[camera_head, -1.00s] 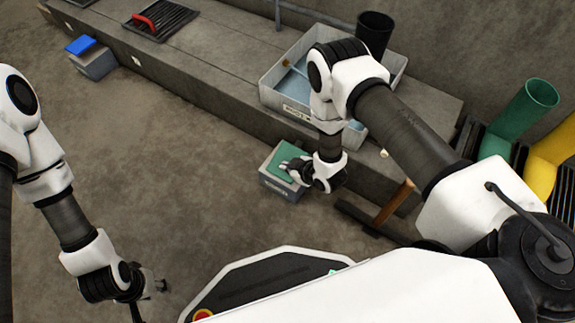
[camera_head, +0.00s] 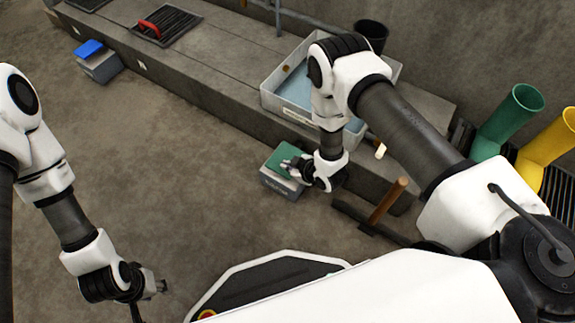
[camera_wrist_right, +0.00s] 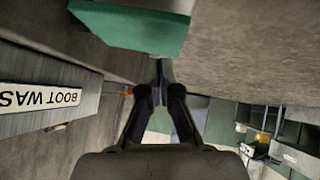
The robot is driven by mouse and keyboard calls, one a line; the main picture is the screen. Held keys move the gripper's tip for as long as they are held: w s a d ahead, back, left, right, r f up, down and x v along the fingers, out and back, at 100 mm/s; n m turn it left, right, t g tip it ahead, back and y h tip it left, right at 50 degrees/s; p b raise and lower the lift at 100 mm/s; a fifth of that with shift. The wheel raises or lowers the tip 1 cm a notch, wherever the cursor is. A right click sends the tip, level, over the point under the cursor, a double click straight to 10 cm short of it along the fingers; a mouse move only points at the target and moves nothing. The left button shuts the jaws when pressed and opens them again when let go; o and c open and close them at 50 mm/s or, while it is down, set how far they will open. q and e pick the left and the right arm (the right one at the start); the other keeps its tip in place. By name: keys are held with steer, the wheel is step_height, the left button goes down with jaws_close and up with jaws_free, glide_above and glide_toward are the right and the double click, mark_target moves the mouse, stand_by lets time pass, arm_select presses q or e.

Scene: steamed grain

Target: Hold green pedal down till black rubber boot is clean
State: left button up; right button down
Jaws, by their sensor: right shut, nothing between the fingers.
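The green pedal (camera_head: 281,158) sits on a grey box on the floor before the concrete step. It shows large at the top of the right wrist view (camera_wrist_right: 130,28). My right gripper (camera_head: 291,166) is shut and empty, with its fingertips (camera_wrist_right: 160,72) right at the pedal's edge. I cannot tell whether they touch it or how far the pedal is down. The black rubber boot (camera_head: 371,36) stands in the grey wash basin (camera_head: 285,113), mostly hidden by my right arm. Its dirt cannot be made out. My left gripper (camera_head: 160,286) hangs low at the left, away from the pedal.
A blue pedal (camera_head: 89,48) on a grey box stands at the far left. A grate with a red-handled brush (camera_head: 149,28) lies on the step. A wooden handle (camera_head: 388,200) rises near my right arm.

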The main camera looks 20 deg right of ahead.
steer(key=p+v, duration=0.3)
steer(key=v, duration=0.5)
steer(key=shift+w, duration=0.1)
